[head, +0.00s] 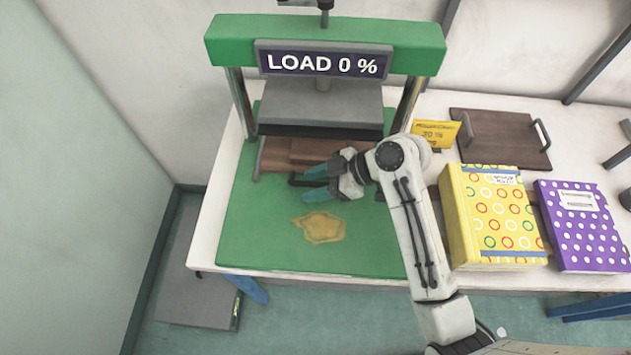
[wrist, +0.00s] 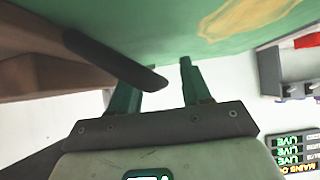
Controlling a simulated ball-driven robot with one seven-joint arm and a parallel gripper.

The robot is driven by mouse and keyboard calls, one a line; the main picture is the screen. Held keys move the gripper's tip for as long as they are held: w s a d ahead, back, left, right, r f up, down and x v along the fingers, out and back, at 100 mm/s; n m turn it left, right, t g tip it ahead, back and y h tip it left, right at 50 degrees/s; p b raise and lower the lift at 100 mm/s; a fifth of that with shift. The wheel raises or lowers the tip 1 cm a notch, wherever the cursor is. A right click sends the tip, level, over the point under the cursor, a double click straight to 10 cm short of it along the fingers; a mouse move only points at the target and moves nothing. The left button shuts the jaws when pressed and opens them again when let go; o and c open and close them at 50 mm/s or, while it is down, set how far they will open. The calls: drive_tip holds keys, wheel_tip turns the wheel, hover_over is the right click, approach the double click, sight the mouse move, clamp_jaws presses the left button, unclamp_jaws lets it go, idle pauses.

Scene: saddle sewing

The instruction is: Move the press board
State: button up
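A brown wooden press board (head: 277,153) lies on the green press bed under the raised grey platen (head: 320,106). The board's back is hidden under the platen. A second brown board (head: 495,135) with handles lies at the right.
The green press frame (head: 325,32) reads LOAD 0 %, with posts on both sides.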

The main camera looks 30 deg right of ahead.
drive_tip(key=b+v, duration=0.1)
drive_tip(key=v, duration=0.9)
drive_tip(key=shift+s+d+r, duration=0.2)
drive_tip(key=shift+d+r, duration=0.05)
idle(0.5)
